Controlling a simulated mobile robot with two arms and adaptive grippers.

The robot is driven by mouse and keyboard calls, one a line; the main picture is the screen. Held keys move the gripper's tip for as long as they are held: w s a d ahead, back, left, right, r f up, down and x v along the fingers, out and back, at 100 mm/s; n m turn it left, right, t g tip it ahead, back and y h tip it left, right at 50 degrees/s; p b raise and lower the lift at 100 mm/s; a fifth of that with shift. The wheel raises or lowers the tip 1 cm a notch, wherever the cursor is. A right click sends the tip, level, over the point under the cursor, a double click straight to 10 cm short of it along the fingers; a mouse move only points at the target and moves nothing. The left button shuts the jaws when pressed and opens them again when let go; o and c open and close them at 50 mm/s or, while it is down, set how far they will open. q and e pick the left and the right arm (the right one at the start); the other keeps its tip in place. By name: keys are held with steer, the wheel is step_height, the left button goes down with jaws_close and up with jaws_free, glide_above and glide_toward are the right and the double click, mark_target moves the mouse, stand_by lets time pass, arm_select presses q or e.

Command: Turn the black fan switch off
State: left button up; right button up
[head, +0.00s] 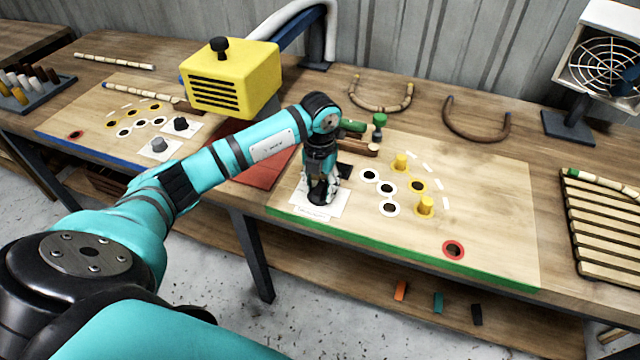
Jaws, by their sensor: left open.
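My left gripper (321,190) points down over white cards (300,204) at the left end of the green-edged board (480,240). It is open. Something dark shows low between its fingers, but I cannot tell whether it is the black switch or part of the gripper. A small black piece (345,171) lies just right of the gripper. On the blue-edged board at left, a black knob (181,124) and a grey knob (159,145) stand on white cards. A white-framed fan (606,68) stands at the back right. My right gripper is not in view.
A yellow vented box (235,78) stands behind my left arm. A green-knobbed clamp (379,121) is close behind the gripper. Yellow pegs (426,206) stand among ringed holes to its right. Bent rattan pieces (478,128) lie at the back. A slatted rack (606,225) is at far right.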

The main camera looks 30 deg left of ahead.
arm_select(q)
jaws_close()
steer(key=shift+n, duration=0.3)
steer(key=n, duration=0.4)
steer(key=shift+r, duration=0.1)
steer(key=n+p, duration=0.1)
steer(key=n, duration=0.3)
steer(key=shift+n, duration=0.4)
steer(key=n+p, duration=0.1)
steer(key=n, duration=0.3)
steer(key=shift+n, duration=0.3)
steer(key=shift+w+n+p, duration=0.1)
steer(key=shift+n+p, duration=0.4)
steer(key=shift+n, duration=1.5)
